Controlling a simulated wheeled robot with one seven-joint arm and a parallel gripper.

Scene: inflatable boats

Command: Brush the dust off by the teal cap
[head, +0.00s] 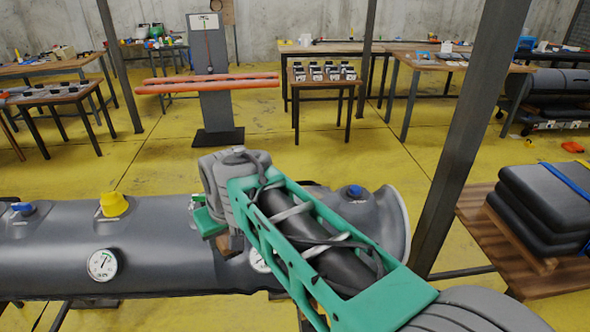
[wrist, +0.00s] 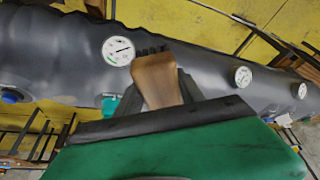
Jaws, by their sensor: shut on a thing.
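My gripper (head: 222,232) is shut on a brush with a wooden handle (wrist: 157,80). The brush's dark bristles point at the grey inflatable tube (head: 50,245). In the wrist view the bristle end overlaps the tube beside a white gauge (wrist: 118,51); I cannot tell whether it touches. A small teal piece, apparently the teal cap (wrist: 110,104), shows left of the brush handle, partly hidden by my gripper. In the head view a teal bit (head: 197,199) shows just left of my gripper. I cannot make out any dust patch.
A yellow cap (head: 113,204) and a blue cap (head: 22,208) sit on the tube's left part, another blue cap (head: 355,191) on its right. A gauge (head: 102,265) faces me. A steel post (head: 468,130) stands right of my arm. Stacked dark boats (head: 545,200) lie farther right.

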